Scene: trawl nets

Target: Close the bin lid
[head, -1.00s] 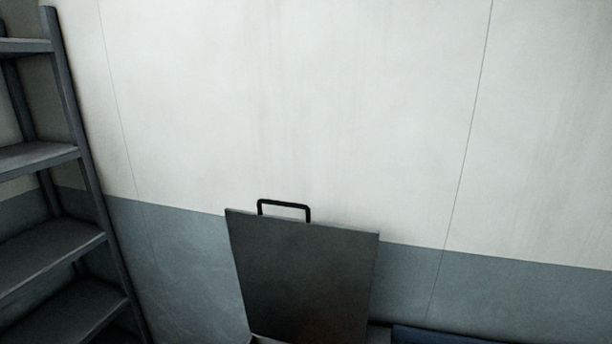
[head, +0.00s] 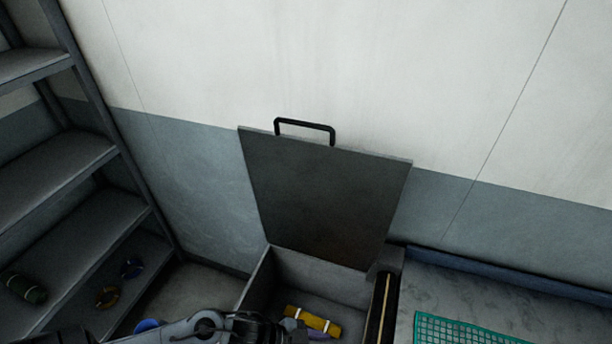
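The bin lid (head: 325,192) is a dark grey panel standing open and upright, close to the wall behind it. Its black handle (head: 305,128) is on the top edge. The bin (head: 318,272) is below the lid, with its inside showing and a yellow bundle with white bands (head: 313,321) lying in it. Part of one of my arms enters at the bottom left and crosses in front of the bin's near left side. No fingertips show, and neither gripper can be made out. The bin's front is cut off by the frame.
On the right is a grey worktop (head: 480,288) with green netting (head: 465,330).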

